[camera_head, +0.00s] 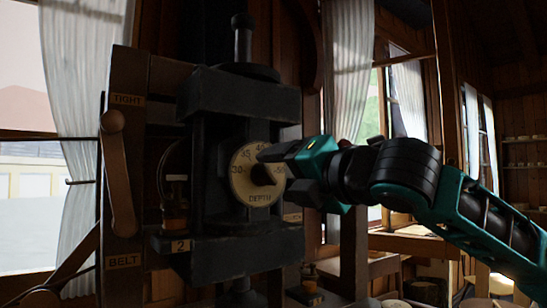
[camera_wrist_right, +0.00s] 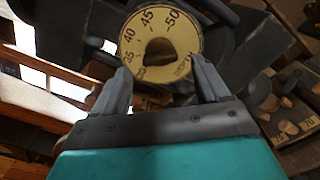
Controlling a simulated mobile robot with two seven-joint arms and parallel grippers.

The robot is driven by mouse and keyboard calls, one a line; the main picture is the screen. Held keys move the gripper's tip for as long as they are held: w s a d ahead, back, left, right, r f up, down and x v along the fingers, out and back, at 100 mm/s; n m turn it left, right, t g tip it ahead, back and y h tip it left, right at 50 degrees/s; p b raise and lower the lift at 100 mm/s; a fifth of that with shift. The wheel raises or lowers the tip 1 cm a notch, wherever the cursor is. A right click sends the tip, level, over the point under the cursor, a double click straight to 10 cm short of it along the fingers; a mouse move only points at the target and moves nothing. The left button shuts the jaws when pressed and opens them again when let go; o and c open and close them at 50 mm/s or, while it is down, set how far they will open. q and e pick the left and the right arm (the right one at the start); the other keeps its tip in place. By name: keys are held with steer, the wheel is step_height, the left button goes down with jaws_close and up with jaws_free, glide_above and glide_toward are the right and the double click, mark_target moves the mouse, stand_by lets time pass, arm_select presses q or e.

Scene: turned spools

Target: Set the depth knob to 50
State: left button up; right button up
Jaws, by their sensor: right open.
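The depth dial (camera_head: 246,190) is a round cream plate with black numbers and the word DEPTH, on the front of a dark machine. In the right wrist view the dial (camera_wrist_right: 185,38) shows 35, 40, 45 and 50. A dark knob (camera_head: 263,175) sticks out from its middle; it also shows in the wrist view (camera_wrist_right: 158,52). I cannot read which number the knob points at. My right gripper (camera_head: 280,172) is open in front of the dial, its fingers (camera_wrist_right: 160,68) on either side of the knob with gaps. It hides part of the dial's right side in the head view. My left gripper is not in view.
A lever (camera_head: 117,175) stands on a wooden post between TIGHT and BELT labels, left of the machine. A small brass-based piece (camera_head: 176,205) sits on the machine's ledge above a 2 label. Small pieces on a rack (camera_wrist_right: 285,105) lie right in the wrist view.

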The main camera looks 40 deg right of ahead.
mark_target(270, 175)
steer(key=w+p, duration=0.1)
steer(key=w, duration=0.1)
steer(key=shift+w+d+r+p, duration=0.15)
steer(key=shift+w+p, duration=0.15)
steer(key=shift+p, duration=0.1)
steer(key=shift+w+f, duration=0.2)
steer(key=shift+w, duration=0.05)
steer(key=c, duration=1.1)
